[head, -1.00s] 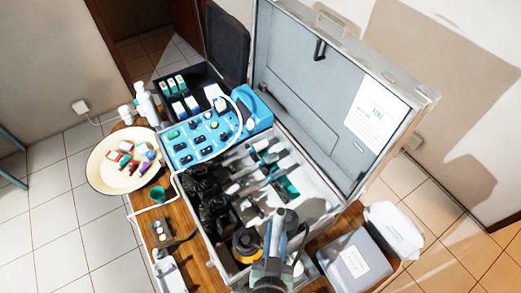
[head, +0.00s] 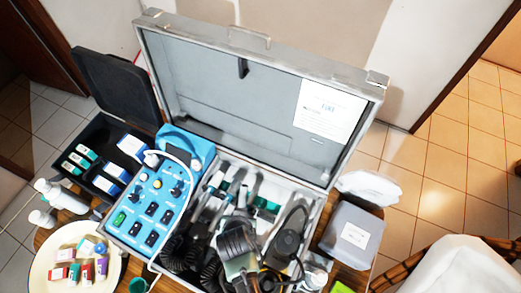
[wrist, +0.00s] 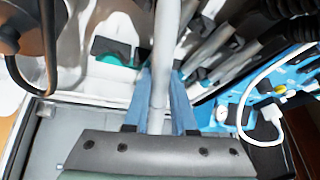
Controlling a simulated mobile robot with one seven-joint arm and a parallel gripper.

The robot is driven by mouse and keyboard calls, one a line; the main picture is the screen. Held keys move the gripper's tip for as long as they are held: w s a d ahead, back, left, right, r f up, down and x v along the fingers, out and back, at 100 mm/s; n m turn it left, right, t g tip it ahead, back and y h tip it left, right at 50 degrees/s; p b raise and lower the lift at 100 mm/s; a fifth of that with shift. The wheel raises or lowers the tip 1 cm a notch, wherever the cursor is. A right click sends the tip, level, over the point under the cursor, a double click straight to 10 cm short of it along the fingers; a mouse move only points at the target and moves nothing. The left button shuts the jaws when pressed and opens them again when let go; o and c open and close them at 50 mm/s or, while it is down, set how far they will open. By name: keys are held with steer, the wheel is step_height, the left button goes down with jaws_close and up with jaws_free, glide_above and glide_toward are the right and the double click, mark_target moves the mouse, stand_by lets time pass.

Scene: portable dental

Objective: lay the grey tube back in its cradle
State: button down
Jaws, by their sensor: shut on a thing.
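My gripper (wrist: 163,100) is shut on the grey tube (wrist: 165,35), with its blue fingers on either side of it in the wrist view. The tube runs up out of the picture there. In the head view my gripper (head: 240,222) is over the inside of the open case, and mostly hides the tube. A dark holder with a teal part (wrist: 118,54), perhaps a cradle, sits left of the tube in the wrist view, with a gap between. A similar teal holder (head: 266,205) shows right of my gripper in the head view. I cannot tell which cradle is the tube's own.
Other tubes (wrist: 222,62) lie close beside mine. The blue control unit (head: 150,212) with a white hose is left of them. The raised case lid (head: 255,95) stands behind. Black coiled hoses (head: 180,245) crowd the front. A grey bin (head: 352,235) is at the right.

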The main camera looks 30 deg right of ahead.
steer(key=d+m+g, duration=0.1)
steer(key=s+d+m+g+y+p, duration=0.1)
steer(key=s+d+m+g+y, duration=0.1)
steer(key=shift+s+d+f, duration=0.1)
steer(key=shift+s+d, duration=0.15)
steer(key=shift+d, duration=0.05)
steer(key=shift+s+d+m+g+y, duration=0.4)
steer(key=shift+s+d+g, duration=0.1)
steer(key=shift+s, duration=0.15)
step_height(320, 180, down, 4)
steer(key=b, duration=0.3)
steer(key=shift+a+r, duration=0.1)
steer(key=shift+r, duration=0.3)
steer(key=shift+w, duration=0.1)
steer(key=shift+w+d+f+b, duration=0.2)
steer(key=shift+d+f+b, duration=0.15)
steer(key=shift+f, duration=0.2)
